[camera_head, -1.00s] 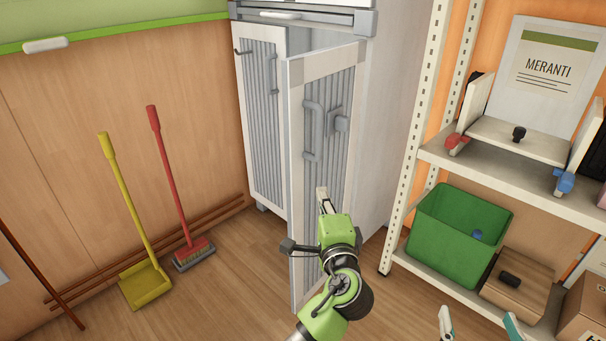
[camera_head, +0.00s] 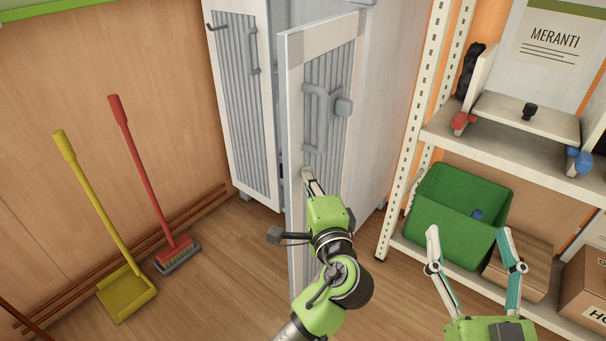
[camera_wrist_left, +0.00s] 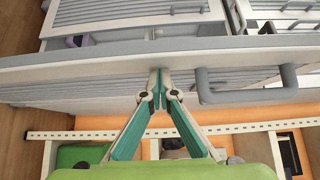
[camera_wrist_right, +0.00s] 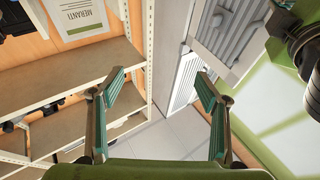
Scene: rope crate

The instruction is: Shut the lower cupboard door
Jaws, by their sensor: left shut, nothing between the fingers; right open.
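The lower cupboard door (camera_head: 333,75) stands ajar, swung out from the white cupboard (camera_head: 390,60). It has a pale frame, a grey ribbed panel and a grey handle (camera_head: 311,118). The handle also shows in the left wrist view (camera_wrist_left: 245,95). My left gripper (camera_head: 309,176) is shut and empty, its tips at the door's face below the handle. In the left wrist view its tips (camera_wrist_left: 158,78) meet the door, though contact is hard to confirm. My right gripper (camera_head: 468,235) is open and empty, in front of the shelf at right. The lower part of the door is partly hidden by my left arm.
A second ribbed door (camera_head: 240,95) is at the left of the cupboard. A shelf rack (camera_head: 410,150) with a green bin (camera_head: 440,225) and cardboard boxes stands close on the right. A yellow dustpan (camera_head: 125,292) and red broom (camera_head: 140,160) lean left. Floor between is clear.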

